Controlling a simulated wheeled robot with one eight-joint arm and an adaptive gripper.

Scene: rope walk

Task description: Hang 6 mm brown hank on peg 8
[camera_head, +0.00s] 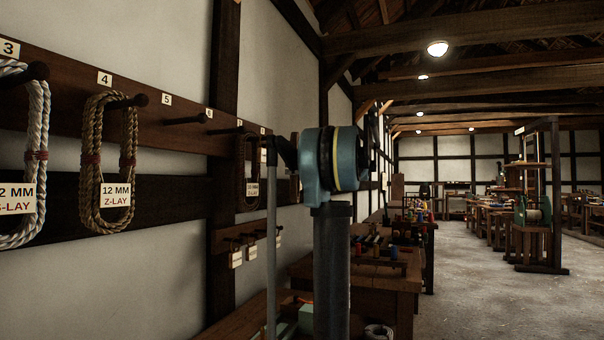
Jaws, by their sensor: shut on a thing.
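My gripper does not show clearly; the blue and grey joint of my arm covers the area where it may be. A dark brown hank (250,172) with a white tag hangs by the peg rail (150,130), near the small labels past number 6. Its tag is too small to read. A sliver of another brown thing (294,189) shows just left of my arm; I cannot tell whether it is a hank. The label for peg 8 (262,130) seems to show left of my arm, but the peg itself is hidden or too dark to make out.
A white hank (38,155) hangs on peg 3 and a tan hank (123,160) on peg 4. The peg under number 5 (203,118) is bare. Small tags hang on a lower rack (236,242). A workbench (385,272) stands beyond my arm. Open floor (470,295) lies at right.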

